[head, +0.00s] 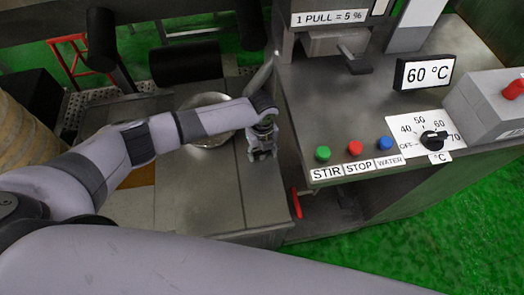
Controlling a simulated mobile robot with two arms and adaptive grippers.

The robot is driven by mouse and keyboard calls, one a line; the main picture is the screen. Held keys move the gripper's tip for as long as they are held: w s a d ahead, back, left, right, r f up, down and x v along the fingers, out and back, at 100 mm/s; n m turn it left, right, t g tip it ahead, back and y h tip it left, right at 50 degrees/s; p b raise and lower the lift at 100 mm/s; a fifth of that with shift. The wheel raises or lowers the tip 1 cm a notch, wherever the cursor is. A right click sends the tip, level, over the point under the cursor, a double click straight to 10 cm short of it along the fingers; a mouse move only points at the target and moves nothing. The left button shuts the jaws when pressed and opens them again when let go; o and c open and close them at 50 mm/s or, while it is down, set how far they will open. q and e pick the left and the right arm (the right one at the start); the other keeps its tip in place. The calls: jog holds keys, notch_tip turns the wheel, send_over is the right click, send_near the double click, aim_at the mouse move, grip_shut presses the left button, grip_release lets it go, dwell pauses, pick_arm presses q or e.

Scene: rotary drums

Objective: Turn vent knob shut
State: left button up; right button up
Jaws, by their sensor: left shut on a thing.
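My left arm reaches in from the left across a grey metal top. My left gripper (263,153) points down at the right part of that top, close to the left side of the control console. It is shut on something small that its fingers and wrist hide. I cannot make out a vent knob for certain. A black dial (433,140) on the console has a temperature scale and is apart from my gripper. My right gripper is not in view.
A round metal bowl-like part (209,120) lies partly behind my left arm. The console has green (322,153), red (354,148) and blue (385,143) buttons and a 60 °C display (424,72). A red handle (296,204) shows below. Green floor is open at right.

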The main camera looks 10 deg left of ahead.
pick_arm(q)
jog(key=shift+m, duration=1.1)
jog(key=o, duration=1.2)
jog(key=shift+c, duration=0.2)
notch_tip(320, 180, up, 12)
